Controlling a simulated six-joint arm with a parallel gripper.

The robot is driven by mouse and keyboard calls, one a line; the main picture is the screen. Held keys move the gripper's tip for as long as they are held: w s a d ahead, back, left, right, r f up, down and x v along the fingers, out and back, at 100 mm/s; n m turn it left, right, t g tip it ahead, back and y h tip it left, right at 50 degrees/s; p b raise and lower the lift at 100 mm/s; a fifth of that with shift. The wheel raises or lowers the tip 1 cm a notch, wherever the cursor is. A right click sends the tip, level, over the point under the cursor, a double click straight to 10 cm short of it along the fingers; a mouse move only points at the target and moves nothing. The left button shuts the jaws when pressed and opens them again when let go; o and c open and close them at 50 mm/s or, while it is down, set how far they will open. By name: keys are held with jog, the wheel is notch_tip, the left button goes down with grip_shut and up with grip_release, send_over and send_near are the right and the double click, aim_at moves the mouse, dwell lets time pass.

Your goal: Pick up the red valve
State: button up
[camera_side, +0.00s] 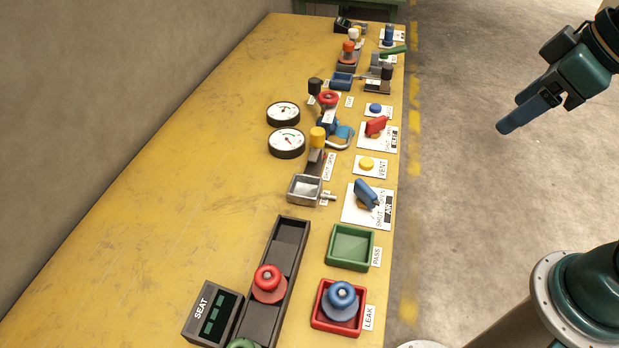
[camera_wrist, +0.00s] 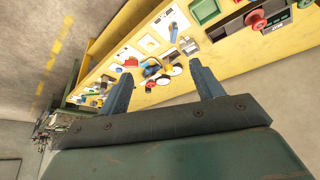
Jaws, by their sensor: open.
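The red valve (camera_side: 268,283), a round flanged piece with a knob on top, stands upright in the long dark rack (camera_side: 290,232) on the yellow bench. It also shows at the upper right of the wrist view (camera_wrist: 256,20). My gripper (camera_side: 516,112) is open and empty, high over the floor to the right of the bench and well apart from the valve. Its two blue fingers (camera_wrist: 160,80) are spread in the wrist view, with nothing between them.
A similar blue valve (camera_side: 341,297) sits in a red tray marked LEAK. A green tray (camera_side: 351,247) marked PASS is empty. The SEAT display box (camera_side: 212,312) stands left of the rack. Gauges (camera_side: 286,142), levers and buttons crowd the bench farther back; its left side is clear.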

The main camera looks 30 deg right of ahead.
jog(key=w+a+f+n+g+y, duration=0.1)
jog(key=w+a+n, duration=0.3)
jog(key=w+a, duration=0.25)
jog(key=n+g+y, duration=0.3)
jog(key=n+g, duration=0.1)
jog(key=n, duration=0.7)
send_near(269, 273)
jog(key=shift+h, duration=0.3)
jog(key=shift+a+x, duration=0.15)
jog(key=shift+x, duration=1.3)
jog(key=shift+a+x, duration=0.15)
jog(key=shift+x, duration=1.3)
jog(key=shift+x, duration=2.45)
jog(key=shift+c, duration=0.3)
jog(key=c, duration=1.3)
